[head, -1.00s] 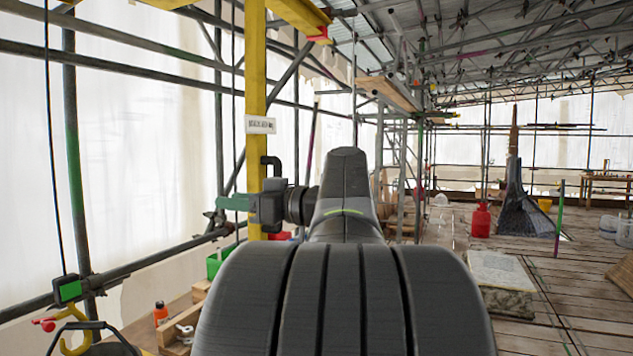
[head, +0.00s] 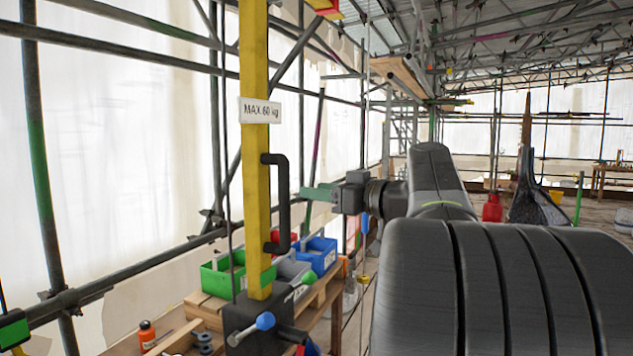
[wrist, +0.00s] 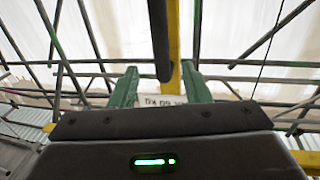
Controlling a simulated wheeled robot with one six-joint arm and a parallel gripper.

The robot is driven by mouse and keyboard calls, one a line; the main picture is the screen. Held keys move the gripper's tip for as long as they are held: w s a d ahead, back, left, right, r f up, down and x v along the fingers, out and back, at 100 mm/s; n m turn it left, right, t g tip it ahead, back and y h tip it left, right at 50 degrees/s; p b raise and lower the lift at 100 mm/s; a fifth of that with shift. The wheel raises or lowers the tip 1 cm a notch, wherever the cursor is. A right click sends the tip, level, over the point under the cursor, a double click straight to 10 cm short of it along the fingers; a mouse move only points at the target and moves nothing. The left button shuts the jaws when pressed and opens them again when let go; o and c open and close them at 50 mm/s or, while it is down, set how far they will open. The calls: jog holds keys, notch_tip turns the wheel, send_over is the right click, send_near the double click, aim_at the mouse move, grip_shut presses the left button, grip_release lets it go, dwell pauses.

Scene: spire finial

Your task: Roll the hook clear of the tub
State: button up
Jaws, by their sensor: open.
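The yellow hoist post (head: 254,150) stands left of my arm in the head view, with a "MAX 60 kg" label (head: 261,110) and a black handle (head: 283,205) on its right side. My gripper (head: 308,194) is open, its green fingers pointing at the handle from the right. In the wrist view the open fingers (wrist: 160,90) appear on either side of the dark handle bar (wrist: 160,40); I cannot tell whether it lies between them or beyond. A green block (head: 14,329) hangs at the far left edge, with a sliver of yellow below. The tub is not in view.
Scaffold poles run along the left. A dark spire piece (head: 535,190) stands far right.

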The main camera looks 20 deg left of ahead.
aim_at(289, 187)
jog(key=p+x, duration=0.3)
jog(key=x, duration=0.6)
jog(key=shift+a, duration=0.4)
grip_shut()
